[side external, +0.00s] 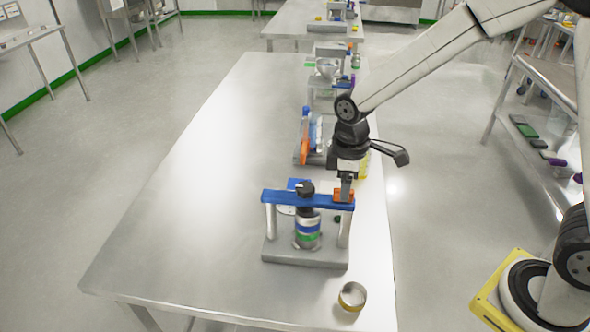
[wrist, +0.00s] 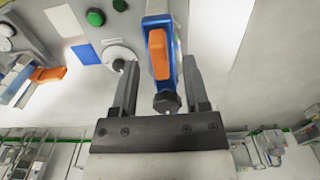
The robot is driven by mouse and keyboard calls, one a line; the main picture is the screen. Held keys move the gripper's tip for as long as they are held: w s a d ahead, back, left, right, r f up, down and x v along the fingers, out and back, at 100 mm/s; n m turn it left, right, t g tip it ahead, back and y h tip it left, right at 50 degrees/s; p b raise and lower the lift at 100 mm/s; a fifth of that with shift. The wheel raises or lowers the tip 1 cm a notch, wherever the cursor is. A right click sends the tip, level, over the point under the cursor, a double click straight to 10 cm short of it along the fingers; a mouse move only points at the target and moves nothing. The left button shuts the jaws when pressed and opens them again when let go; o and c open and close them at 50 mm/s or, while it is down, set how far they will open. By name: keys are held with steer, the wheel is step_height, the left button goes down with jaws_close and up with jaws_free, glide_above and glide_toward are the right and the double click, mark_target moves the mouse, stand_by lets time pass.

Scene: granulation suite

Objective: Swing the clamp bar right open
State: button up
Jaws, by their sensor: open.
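The blue clamp bar (side external: 285,197) lies level across two metal posts on a grey base (side external: 305,254). An orange piece (side external: 343,195) sits at its right end, and a black knob (side external: 307,188) stands near its middle above a banded cylinder (side external: 307,232). My gripper (side external: 346,186) points down over the orange end. In the wrist view my open fingers (wrist: 160,70) lie either side of the blue bar (wrist: 176,77), with the orange piece (wrist: 158,54) and black knob (wrist: 166,101) between them in the picture. I cannot tell whether they touch it.
A brass-coloured ring (side external: 352,296) lies near the table's front right. An orange and blue fixture (side external: 305,140) stands behind the clamp, with more equipment farther back. The left part of the steel table (side external: 190,190) is clear.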

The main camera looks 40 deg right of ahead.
steer(key=shift+f, duration=1.05)
steer(key=shift+c, duration=0.2)
jaws_close()
stand_by(0.6)
